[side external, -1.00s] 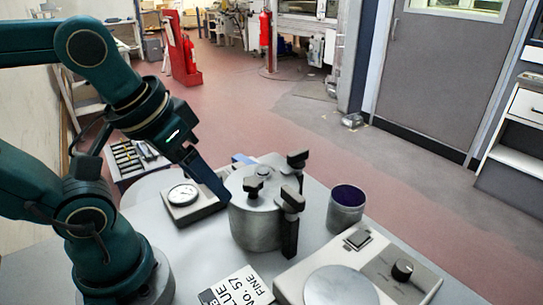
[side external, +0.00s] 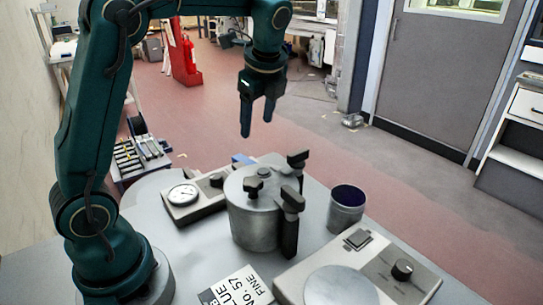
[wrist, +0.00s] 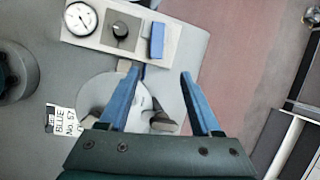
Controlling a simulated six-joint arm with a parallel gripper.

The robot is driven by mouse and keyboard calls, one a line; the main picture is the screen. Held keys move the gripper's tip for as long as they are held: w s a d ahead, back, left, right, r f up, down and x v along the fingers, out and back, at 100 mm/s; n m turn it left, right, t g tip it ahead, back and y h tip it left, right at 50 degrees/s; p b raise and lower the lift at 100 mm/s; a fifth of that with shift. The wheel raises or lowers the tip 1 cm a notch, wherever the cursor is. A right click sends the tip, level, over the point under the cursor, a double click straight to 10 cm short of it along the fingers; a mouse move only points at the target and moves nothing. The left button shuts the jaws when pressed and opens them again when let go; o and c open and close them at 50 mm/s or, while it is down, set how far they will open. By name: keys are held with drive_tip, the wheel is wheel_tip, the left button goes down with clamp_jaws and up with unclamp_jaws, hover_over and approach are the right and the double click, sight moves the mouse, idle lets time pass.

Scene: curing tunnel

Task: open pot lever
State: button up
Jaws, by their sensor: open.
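A grey metal pot (side external: 256,226) with a clamped lid stands on the table in the side view. A black knob (side external: 253,186) sits on its lid. Black-handled clamp levers (side external: 292,199) stand at its right side and rear. My gripper (side external: 256,134) is above the pot, pointing down, apart from it, open and empty. In the wrist view my gripper (wrist: 158,78) shows two blue fingers spread apart, with the pot lid (wrist: 95,90) beneath and partly hidden by the fingers and palm.
A gauge box (side external: 190,203) with a dial and knob stands left of the pot. A cup with dark contents (side external: 346,208) stands to the right. A scale-like device (side external: 365,270) with a round plate is in front. A label card (side external: 238,288) lies at the front edge.

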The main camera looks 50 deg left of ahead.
drive_tip(key=g, duration=0.2)
approach(250, 163)
drive_tip(key=f, duration=0.2)
drive_tip(key=shift+a+x, duration=0.15)
drive_tip(key=shift+x, duration=1.25)
drive_tip(key=shift+a+x, duration=0.1)
drive_tip(key=shift+x, duration=1.35)
drive_tip(key=shift+r, duration=0.1)
drive_tip(key=shift+c, duration=0.3)
clamp_jaws()
